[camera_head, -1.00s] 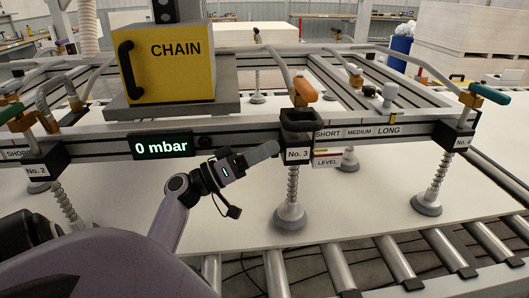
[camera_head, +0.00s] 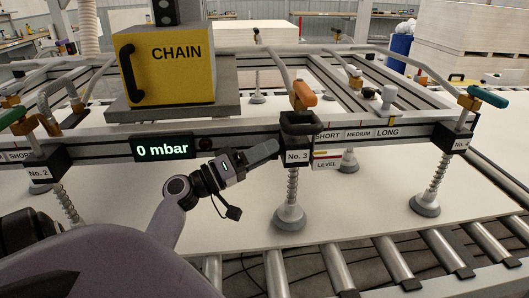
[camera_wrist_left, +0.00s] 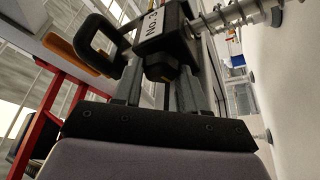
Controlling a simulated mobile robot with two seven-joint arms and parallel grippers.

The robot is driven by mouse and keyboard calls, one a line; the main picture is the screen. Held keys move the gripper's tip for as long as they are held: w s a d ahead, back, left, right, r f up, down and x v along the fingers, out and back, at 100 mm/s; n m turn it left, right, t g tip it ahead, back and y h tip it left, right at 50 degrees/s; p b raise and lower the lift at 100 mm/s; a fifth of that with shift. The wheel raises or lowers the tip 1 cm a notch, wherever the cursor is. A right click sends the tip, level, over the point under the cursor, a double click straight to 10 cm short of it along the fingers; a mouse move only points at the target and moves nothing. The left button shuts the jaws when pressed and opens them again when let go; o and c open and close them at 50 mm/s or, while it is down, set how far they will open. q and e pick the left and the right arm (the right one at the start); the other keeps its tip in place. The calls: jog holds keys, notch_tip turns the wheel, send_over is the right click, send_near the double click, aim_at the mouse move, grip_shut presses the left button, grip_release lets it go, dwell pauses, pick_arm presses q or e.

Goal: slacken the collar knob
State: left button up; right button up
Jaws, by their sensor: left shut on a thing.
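The black collar labelled No. 3 (camera_head: 298,157) sits on the front rail, above a spring-stemmed suction cup (camera_head: 289,217). It also shows in the left wrist view (camera_wrist_left: 150,27). My left gripper (camera_head: 276,148) reaches it from the left in the head view. In the left wrist view its two grey fingers stand on either side of a dark knob (camera_wrist_left: 161,68) below the label, shut on it. In the head view the fingers and collar hide the knob. My right gripper is in neither view.
An orange-handled lever (camera_head: 303,95) rises above the collar. The rail has a 0 mbar display (camera_head: 164,148) and a LEVEL plate (camera_head: 326,164). A yellow CHAIN box (camera_head: 170,62) stands behind. A pale board (camera_head: 350,205) lies below, with rollers (camera_head: 400,262) in front.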

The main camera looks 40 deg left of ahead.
pick_arm(q)
jog(key=o, duration=1.1)
jog(key=shift+c, duration=0.2)
jog(key=b+v, duration=0.3)
jog(key=v, duration=0.4)
jog(key=shift+f, duration=0.1)
